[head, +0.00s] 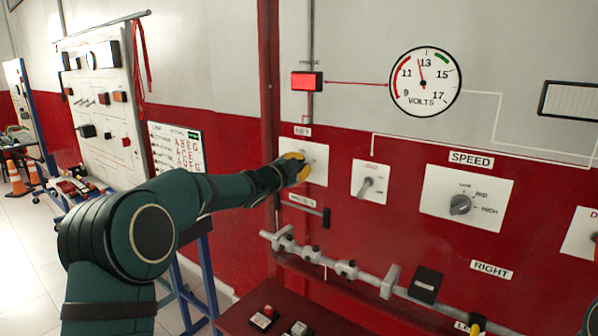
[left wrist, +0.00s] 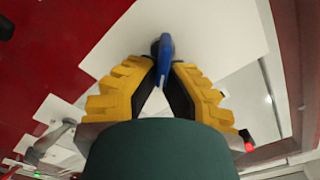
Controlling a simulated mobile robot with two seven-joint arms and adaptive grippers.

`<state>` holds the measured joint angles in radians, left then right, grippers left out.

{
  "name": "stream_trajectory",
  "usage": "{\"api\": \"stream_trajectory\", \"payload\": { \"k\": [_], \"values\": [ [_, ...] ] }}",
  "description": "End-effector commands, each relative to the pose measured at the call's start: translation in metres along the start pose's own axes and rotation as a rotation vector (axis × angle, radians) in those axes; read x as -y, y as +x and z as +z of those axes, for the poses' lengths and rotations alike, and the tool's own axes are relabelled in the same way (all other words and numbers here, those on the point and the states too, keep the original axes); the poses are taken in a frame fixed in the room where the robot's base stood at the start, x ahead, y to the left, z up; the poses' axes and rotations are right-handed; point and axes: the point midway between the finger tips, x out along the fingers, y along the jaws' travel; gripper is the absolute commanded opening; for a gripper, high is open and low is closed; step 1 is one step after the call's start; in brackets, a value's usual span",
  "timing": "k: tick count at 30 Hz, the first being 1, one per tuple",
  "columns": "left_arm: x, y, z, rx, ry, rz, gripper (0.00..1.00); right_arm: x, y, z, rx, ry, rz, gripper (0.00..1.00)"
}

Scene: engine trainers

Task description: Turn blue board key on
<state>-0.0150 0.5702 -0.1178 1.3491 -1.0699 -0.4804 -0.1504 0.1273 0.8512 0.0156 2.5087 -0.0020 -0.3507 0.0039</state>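The blue key (left wrist: 165,58) stands out from a white plate (left wrist: 220,30) in the left wrist view. In the head view that plate (head: 318,168) is on the red panel, and my left gripper (head: 296,167) covers most of its middle. My left gripper's yellow fingers (left wrist: 161,72) meet around the key in the left wrist view, their dark pads against both sides of it at the tips. The key's base is partly hidden by the fingers.
To the right are a toggle switch plate (head: 368,182) and a SPEED knob (head: 461,205). Above are a red lit box (head: 307,81) and a VOLTS gauge (head: 426,82) with its needle near 13. A pipe rail (head: 346,268) runs below.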

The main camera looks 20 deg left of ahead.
Motion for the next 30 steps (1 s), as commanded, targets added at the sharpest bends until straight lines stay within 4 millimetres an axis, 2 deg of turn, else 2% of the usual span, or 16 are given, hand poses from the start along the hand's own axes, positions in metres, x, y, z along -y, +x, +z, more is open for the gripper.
{"api": "stream_trajectory", "payload": {
  "k": [12, 28, 30],
  "values": [
    [-0.003, 0.000, 0.000, -0.002, 0.185, -0.001, 0.00, -0.005, 0.014, -0.002, -0.008, -0.001, 0.000, 0.49],
    [-0.003, 0.000, -0.001, -0.001, 0.208, -0.001, 0.00, -0.006, 0.015, -0.002, -0.009, -0.001, 0.000, 0.49],
    [-0.003, 0.000, -0.001, -0.001, 0.208, -0.001, 0.26, -0.006, 0.015, -0.002, -0.009, -0.001, 0.000, 0.49]
  ]
}}
